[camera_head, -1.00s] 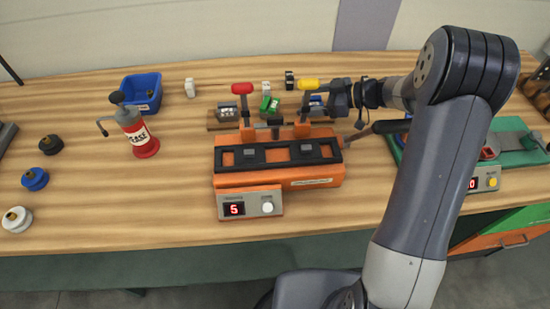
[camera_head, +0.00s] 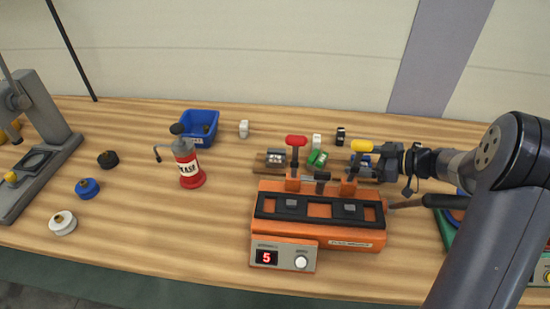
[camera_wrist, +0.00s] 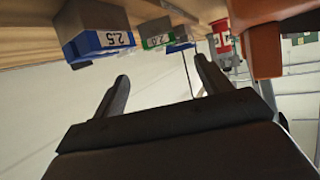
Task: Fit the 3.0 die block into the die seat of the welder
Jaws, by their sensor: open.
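The orange welder (camera_head: 320,232) stands on the bench with a red-knobbed lever and a yellow-knobbed lever upright; its display reads 5. Behind it are a grey block (camera_head: 275,157), a tilted green-marked block (camera_head: 317,158) and a blue-marked block (camera_head: 362,161). In the wrist view a blue-labelled block (camera_wrist: 100,40) reads 2.5 and a green-labelled block (camera_wrist: 156,41) seems to read 2.0. I cannot make out a 3.0 label. My gripper (camera_head: 382,162) is behind the yellow lever. In the wrist view its fingers (camera_wrist: 162,68) are apart with nothing between them. The die seat is not clear.
A red grease dispenser (camera_head: 189,170) stands left of the welder, with a blue bin (camera_head: 200,126) behind it. Small white pieces (camera_head: 244,129) and a black piece (camera_head: 340,136) stand at the back. Several round knobs (camera_head: 87,188) lie left.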

